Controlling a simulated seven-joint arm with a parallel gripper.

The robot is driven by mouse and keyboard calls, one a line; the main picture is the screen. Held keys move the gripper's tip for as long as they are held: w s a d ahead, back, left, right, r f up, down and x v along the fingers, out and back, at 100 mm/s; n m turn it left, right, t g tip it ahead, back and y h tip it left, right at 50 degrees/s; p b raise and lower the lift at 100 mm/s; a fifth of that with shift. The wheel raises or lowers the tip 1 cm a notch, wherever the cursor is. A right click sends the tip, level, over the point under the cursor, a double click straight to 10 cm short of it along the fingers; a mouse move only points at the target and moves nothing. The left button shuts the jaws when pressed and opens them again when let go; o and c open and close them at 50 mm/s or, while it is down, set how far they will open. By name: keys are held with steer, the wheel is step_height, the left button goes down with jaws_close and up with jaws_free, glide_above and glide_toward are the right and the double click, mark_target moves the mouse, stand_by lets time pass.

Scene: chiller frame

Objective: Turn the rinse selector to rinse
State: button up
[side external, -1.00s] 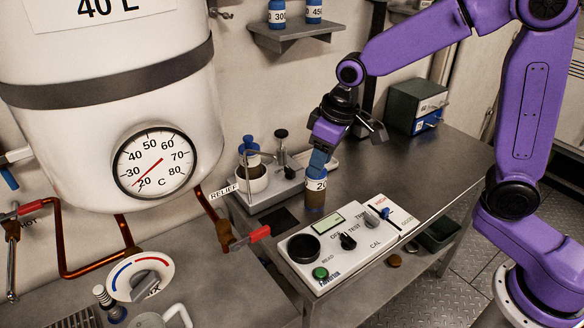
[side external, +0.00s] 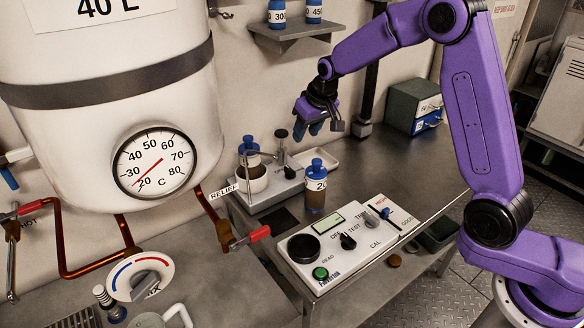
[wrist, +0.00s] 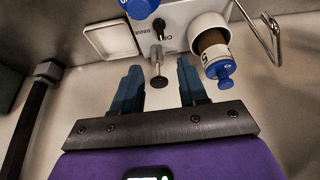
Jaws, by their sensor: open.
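The rinse selector looks to be the small dark knob (wrist: 158,25) on the grey-white rinser unit (wrist: 180,14), beside printed words that are partly legible in the wrist view. In the side view the unit (side external: 268,194) stands on the bench against the wall, and a small dark knob (side external: 290,172) shows on its front. Its exact setting is too small to tell. My gripper (side external: 325,127) is open and empty, above and behind the unit's right part. In the wrist view its blue fingers (wrist: 159,66) are apart, with a dark-capped post (wrist: 158,78) between them in the picture.
A white cup (side external: 252,180) holding a blue-capped bottle is left of the knob, near a wire frame. A white tray (side external: 318,158) lies to the right.

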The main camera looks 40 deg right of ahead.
mark_target(291, 170)
steer(key=x, duration=1.7)
steer(key=shift+w+f, duration=0.1)
steer(key=shift+w, duration=0.05)
jaws_close()
